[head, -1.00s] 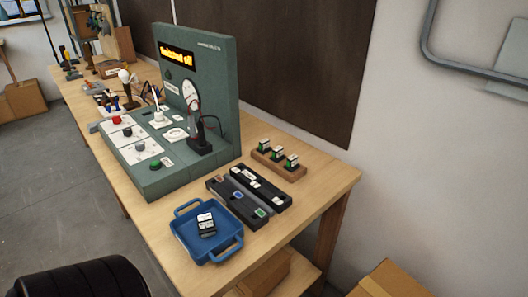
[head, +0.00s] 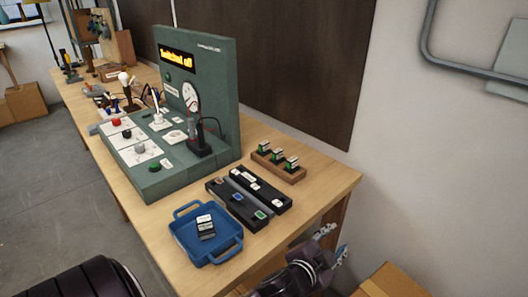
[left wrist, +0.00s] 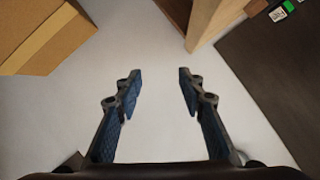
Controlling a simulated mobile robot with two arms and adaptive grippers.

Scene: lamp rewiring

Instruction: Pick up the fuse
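I cannot tell for sure which item is the fuse. Several small dark blocks with pale and green faces (head: 277,155) stand in a row on a wooden holder (head: 294,176) at the right of the table. Small labelled pieces lie in two black trays (head: 230,208) beside it. A black-and-white block (head: 205,226) lies in the blue tray (head: 187,246). My left gripper (head: 333,243) is past the table's front right corner, apart from all of these. In the left wrist view the left gripper (left wrist: 160,75) is open and empty. My right gripper is not in view.
The green test panel (head: 222,105) with a lit sign stands behind the trays. The table's right edge (head: 340,192) is bare. A cardboard box (head: 392,283) sits low at the right; one also shows in the left wrist view (left wrist: 50,35). The wall is close behind.

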